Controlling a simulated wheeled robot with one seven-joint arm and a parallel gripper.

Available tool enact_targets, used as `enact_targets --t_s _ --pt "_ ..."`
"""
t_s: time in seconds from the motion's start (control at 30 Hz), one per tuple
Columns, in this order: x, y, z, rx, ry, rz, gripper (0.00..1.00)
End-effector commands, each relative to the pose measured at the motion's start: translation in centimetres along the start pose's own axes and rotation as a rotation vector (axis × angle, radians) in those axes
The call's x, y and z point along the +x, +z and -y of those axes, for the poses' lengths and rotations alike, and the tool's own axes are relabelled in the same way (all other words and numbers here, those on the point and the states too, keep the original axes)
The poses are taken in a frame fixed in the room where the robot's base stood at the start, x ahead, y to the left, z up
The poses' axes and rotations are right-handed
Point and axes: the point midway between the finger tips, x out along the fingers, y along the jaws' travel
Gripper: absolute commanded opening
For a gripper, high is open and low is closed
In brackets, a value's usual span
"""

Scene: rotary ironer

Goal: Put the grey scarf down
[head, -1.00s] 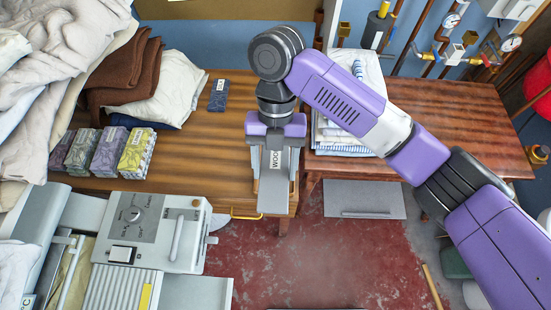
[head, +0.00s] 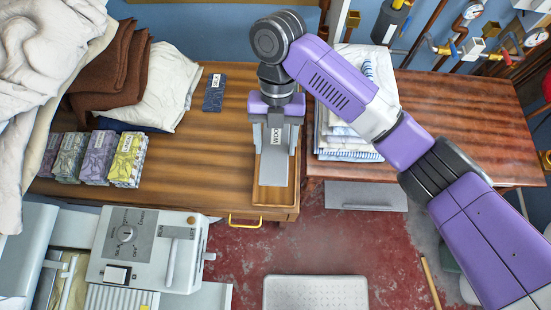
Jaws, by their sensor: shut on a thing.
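My gripper (head: 275,118) points down over the right end of the wooden table (head: 200,150). It is shut on the grey scarf (head: 274,172), a flat folded strip with a white label. The scarf lies over a shallow wooden tray (head: 275,197) at the table's front right corner. I cannot tell whether the scarf touches the tray. My gripper hides the scarf's far part.
Several patterned folded cloths (head: 98,158) stand at the table's left, and a dark blue one (head: 214,92) lies at the back. A linen stack (head: 345,130) is close right of my gripper. The ironer (head: 140,245) is at front left.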

Motion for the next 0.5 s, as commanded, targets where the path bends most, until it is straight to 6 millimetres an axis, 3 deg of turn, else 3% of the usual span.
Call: enact_targets --t_s 0.13,0.5 --pt "3.8 1.2 -0.2 0.001 0.003 -0.009 0.13" --pt "10.2 4.0 0.0 0.0 -0.001 -0.004 0.13"
